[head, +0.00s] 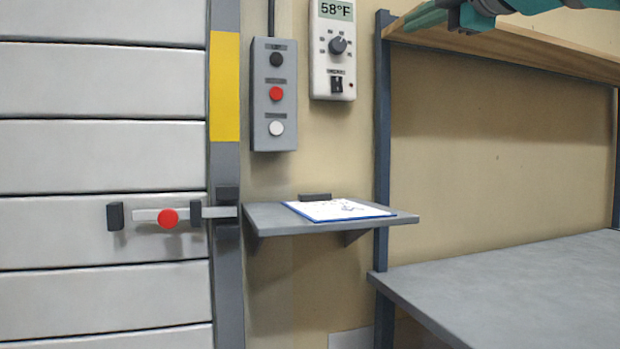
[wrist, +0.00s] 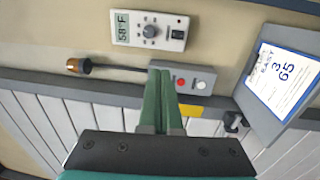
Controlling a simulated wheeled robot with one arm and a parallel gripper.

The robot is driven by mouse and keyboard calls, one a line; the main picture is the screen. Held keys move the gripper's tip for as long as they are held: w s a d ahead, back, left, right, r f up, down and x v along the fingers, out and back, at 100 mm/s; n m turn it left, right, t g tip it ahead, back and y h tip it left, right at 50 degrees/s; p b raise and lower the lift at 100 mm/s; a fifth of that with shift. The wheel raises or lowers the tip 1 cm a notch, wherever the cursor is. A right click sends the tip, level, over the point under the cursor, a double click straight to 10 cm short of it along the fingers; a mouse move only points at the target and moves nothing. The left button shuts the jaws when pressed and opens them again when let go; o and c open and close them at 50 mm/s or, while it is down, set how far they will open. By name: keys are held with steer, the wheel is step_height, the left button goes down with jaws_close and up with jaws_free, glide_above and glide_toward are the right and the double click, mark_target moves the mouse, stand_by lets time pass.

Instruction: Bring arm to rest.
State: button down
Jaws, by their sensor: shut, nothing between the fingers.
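My gripper (wrist: 160,72) shows in the wrist view with its two green fingers together and nothing between them. The fingers overlap the grey button box (wrist: 195,80) in that view, and I see no clear contact. In the head view, part of my gripper (head: 412,22) and arm shows at the top right edge, in front of the wooden shelf (head: 510,42). The rest of the arm is out of frame.
The button box (head: 274,110) and a thermostat (head: 333,60) reading 58°F hang on the wall. A small shelf (head: 275,222) holds a clipboard (head: 340,210). A slatted door (head: 100,80) with a red-knobbed latch (head: 168,218) is left. A grey bench (head: 510,285) is right.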

steer(key=a+f+m+g+h, duration=0.1)
steer(key=a+f+m+g, duration=0.15)
steer(key=f, duration=1.05)
steer(key=a+f+m+g+h, duration=0.15)
steer(key=f+m+g, duration=0.25)
steer(key=f, duration=0.8)
steer(key=a+f+m+g, duration=0.2)
steer(key=f+m+g, duration=0.15)
steer(key=f, duration=0.95)
steer(key=s+d+f+m+g+h, duration=0.1)
steer(key=s+f+m+g, duration=0.4)
steer(key=s+f, duration=0.9)
steer(key=s+d+f+m+g+h, duration=0.2)
steer(key=s+d+f+m+g, duration=0.2)
steer(key=s+f, duration=1)
step_height(320, 180, down, 6)
steer(key=m, duration=0.2)
steer(key=shift+s+d+m+g, duration=0.2)
steer(key=shift+s+m+g, duration=0.2)
